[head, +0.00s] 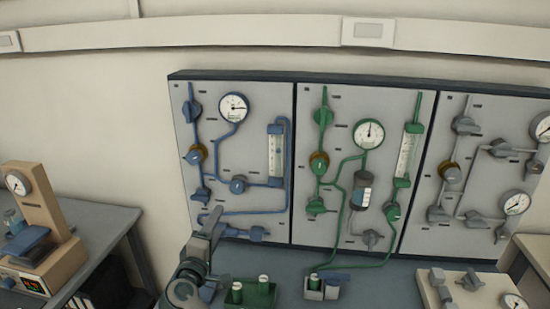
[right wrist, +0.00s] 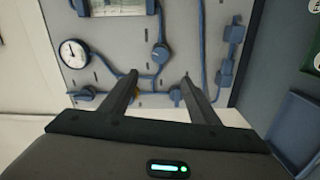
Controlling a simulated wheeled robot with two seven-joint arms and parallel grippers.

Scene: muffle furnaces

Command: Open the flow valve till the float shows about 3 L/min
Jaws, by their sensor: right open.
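The blue panel (head: 255,105) holds a round gauge (head: 234,107), a clear float tube (head: 275,155) and a blue round valve knob (head: 237,184) on the pipe to the lower left of the tube. The float's height is too small to read. My right gripper (head: 214,218) is in front of the lower part of this panel, below the knob. In the right wrist view its two fingers (right wrist: 160,78) are apart with nothing between them. A blue knob (right wrist: 160,52) shows just beyond the fingertips, apart from them. My left gripper is not in view.
A green-piped panel (head: 355,205) and a grey-piped panel (head: 480,175) stand to the right, each with gauges and valves. A green block with vials (head: 250,294) is on the bench below. A tan instrument (head: 40,225) stands on the left table.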

